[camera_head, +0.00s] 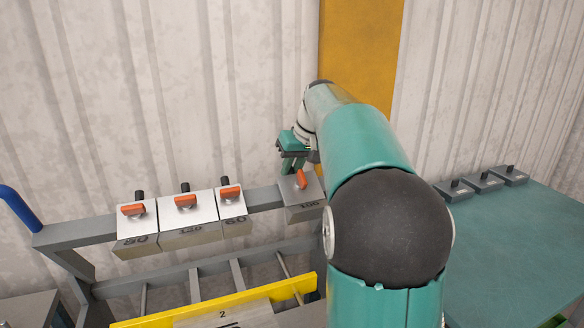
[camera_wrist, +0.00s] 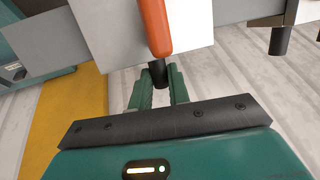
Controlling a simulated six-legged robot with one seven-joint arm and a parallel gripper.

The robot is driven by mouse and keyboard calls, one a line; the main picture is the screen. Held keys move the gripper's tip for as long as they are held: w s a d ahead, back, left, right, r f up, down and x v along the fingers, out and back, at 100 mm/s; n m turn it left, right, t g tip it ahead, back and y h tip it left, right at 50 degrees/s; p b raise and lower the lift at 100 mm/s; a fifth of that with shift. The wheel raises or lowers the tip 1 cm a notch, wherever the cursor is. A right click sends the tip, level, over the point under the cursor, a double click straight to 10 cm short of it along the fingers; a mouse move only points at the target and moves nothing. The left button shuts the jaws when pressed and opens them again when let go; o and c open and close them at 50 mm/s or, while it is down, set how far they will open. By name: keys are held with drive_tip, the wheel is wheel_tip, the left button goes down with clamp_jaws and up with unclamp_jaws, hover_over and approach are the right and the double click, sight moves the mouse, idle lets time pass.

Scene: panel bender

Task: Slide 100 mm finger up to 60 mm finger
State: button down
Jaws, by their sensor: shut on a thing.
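The 100 mm finger (camera_head: 304,197), a grey block with an orange lever, sits on the beam at the right end of the row. My gripper (camera_head: 292,163) is at its back. In the wrist view my gripper (camera_wrist: 160,92) is shut on the black knob (camera_wrist: 158,74) of the 100 mm finger, below its orange lever (camera_wrist: 155,25). The 60 mm finger (camera_head: 232,211) sits to the left on the same beam. A stretch of bare beam (camera_head: 265,198) lies between the two fingers. My arm hides part of the area right of the 100 mm finger.
A 120 finger (camera_head: 189,217) and another finger (camera_head: 136,227) stand left of the 60 mm finger. A yellow bar (camera_head: 215,305) runs below the beam. A teal table (camera_head: 515,245) with several grey blocks (camera_head: 482,182) is at right. An ochre column (camera_head: 362,50) stands behind my arm.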

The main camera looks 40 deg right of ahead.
drive_tip(key=w+a, duration=0.2)
drive_tip(key=a, duration=0.6)
drive_tip(key=shift+d, duration=0.1)
drive_tip(key=c, duration=1.3)
unclamp_jaws()
drive_tip(key=shift+r, duration=0.1)
drive_tip(key=v, duration=1.3)
drive_tip(key=shift+s+r, duration=0.2)
drive_tip(key=shift+r, duration=0.05)
